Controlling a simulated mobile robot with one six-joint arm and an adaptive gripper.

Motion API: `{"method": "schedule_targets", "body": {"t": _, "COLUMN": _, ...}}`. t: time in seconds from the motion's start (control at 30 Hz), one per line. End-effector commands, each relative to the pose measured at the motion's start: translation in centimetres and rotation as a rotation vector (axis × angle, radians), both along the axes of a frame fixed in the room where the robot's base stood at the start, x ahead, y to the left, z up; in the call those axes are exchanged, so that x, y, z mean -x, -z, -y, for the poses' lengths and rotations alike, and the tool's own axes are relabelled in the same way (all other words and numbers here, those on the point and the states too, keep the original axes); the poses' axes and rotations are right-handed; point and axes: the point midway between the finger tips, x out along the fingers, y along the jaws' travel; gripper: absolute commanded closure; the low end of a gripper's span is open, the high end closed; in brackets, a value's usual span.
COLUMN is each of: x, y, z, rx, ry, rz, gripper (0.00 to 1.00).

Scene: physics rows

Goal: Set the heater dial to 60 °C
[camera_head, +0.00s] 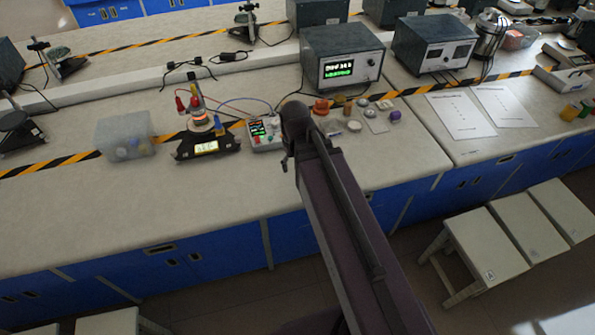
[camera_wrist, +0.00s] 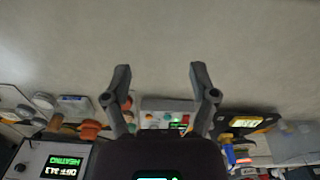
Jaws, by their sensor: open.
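A grey box heater unit (camera_head: 342,70) stands on the bench behind my arm's end. Its lit display shows white digits, too small to read surely, above the green word HEATING. A small round dial (camera_head: 371,62) sits on its front panel, right of the display. In the wrist view the heater display (camera_wrist: 62,166) shows upside down at lower left, with the dial (camera_wrist: 20,168) beside it. My gripper (camera_wrist: 160,70) is open and empty, its two fingers spread over the bench, apart from the heater. In the head view my arm hides the fingers.
A small control box (camera_head: 265,133) shows between my fingers in the wrist view. A device with a yellow display (camera_head: 207,147) and a clear bin (camera_head: 126,135) stand left. Small jars and an orange part (camera_head: 321,107) lie before the heater. Stools (camera_head: 485,240) stand at right. The front-left bench is clear.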

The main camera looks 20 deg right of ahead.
Motion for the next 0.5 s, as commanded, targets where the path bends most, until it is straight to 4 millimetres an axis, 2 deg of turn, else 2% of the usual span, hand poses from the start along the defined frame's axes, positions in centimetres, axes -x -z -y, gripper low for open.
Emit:
{"method": "schedule_targets", "body": {"t": 0.03, "x": 0.7, "y": 0.2, "z": 0.0, "rx": 0.0, "ry": 0.024, "rz": 0.0, "gripper": 0.25}}
{"method": "schedule_targets", "body": {"t": 0.2, "x": 1.6, "y": 0.5, "z": 0.1, "rx": 0.0, "ry": 0.088, "rz": 0.0, "gripper": 0.25}}
{"method": "schedule_targets", "body": {"t": 0.5, "x": 1.9, "y": 0.5, "z": 0.1, "rx": 0.0, "ry": 0.119, "rz": 0.0, "gripper": 0.25}}
